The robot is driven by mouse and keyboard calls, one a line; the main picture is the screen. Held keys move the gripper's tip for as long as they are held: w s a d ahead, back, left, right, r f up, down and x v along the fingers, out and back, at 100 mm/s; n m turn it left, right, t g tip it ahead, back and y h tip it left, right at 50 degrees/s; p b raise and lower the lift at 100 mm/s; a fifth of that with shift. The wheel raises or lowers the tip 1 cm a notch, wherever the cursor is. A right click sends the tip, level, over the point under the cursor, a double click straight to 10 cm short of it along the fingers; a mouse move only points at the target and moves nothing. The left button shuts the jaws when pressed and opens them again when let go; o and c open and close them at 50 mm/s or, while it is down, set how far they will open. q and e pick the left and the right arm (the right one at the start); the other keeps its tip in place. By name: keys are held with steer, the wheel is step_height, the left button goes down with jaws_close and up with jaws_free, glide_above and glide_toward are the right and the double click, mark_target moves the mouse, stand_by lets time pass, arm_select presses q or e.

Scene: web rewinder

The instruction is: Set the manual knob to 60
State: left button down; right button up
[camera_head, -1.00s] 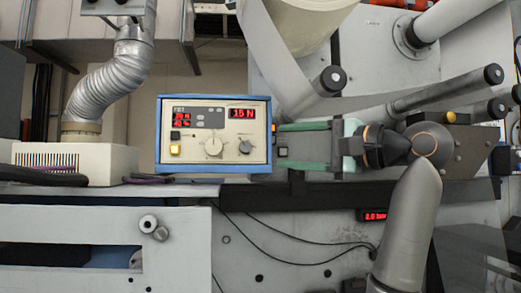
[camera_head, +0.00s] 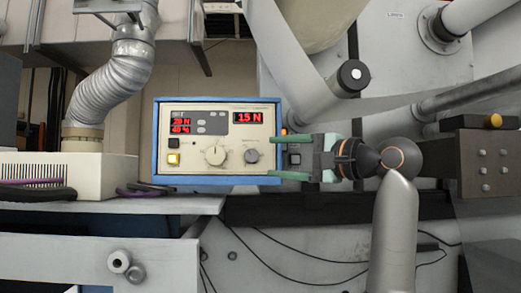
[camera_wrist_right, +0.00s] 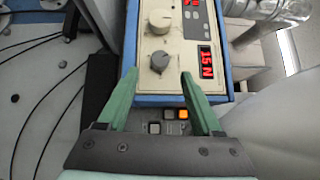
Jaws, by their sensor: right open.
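The control box (camera_head: 219,178) has a cream face with a blue frame. On it are a larger pale knob (camera_head: 215,156) and a smaller grey knob (camera_head: 252,156) to its right; their labels are too small to read, so I cannot tell which is the manual one. Red displays (camera_head: 247,118) are lit. My right gripper (camera_head: 272,157) is open and empty at the box's right edge, green fingers pointing at the grey knob. In the right wrist view the grey knob (camera_wrist_right: 160,61) is just ahead of the gap between the fingertips (camera_wrist_right: 160,76). My left gripper is not in view.
A vented white box (camera_head: 75,175) and a ribbed silver duct (camera_head: 122,75) stand left of the control box. Rollers (camera_head: 350,78) are above my right gripper. Small buttons, one glowing orange (camera_wrist_right: 183,114), sit beneath the fingers.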

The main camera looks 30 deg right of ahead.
mark_target(256, 156)
steer(key=p+x, duration=0.1)
steer(key=x, duration=0.4)
steer(key=shift+w+a, duration=0.1)
steer(key=shift+w, duration=0.15)
jaws_close()
stand_by(0.4)
